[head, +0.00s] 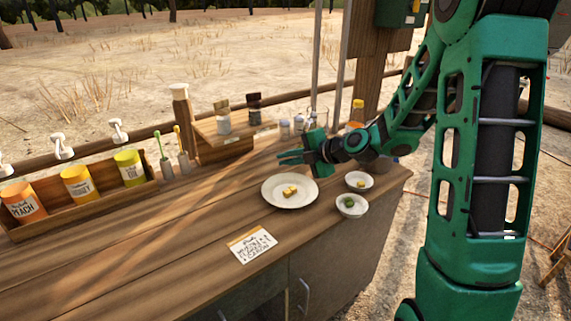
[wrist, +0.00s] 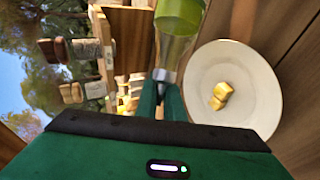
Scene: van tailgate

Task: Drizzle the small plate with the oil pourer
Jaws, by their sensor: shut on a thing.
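The small plate (head: 272,200) is white and round and lies on the wooden counter with a few yellow pieces on it. It also shows at the right of the wrist view (wrist: 262,110). My gripper (head: 284,157) is above the plate's far side, with its fingers pointing left. In the wrist view the fingers (wrist: 164,92) are nearly together, shut on the oil pourer (wrist: 174,50), a clear vessel with a bright green part at the top edge of that view. In the head view the pourer is not clear to make out. No oil stream is visible.
Two small white bowls (head: 351,213) stand right of the plate near the counter's edge. A paper card (head: 251,245) lies in front. A wooden rack (head: 54,222) holds labelled pump containers at left. Jars and bottles stand behind my gripper. The counter's front left is clear.

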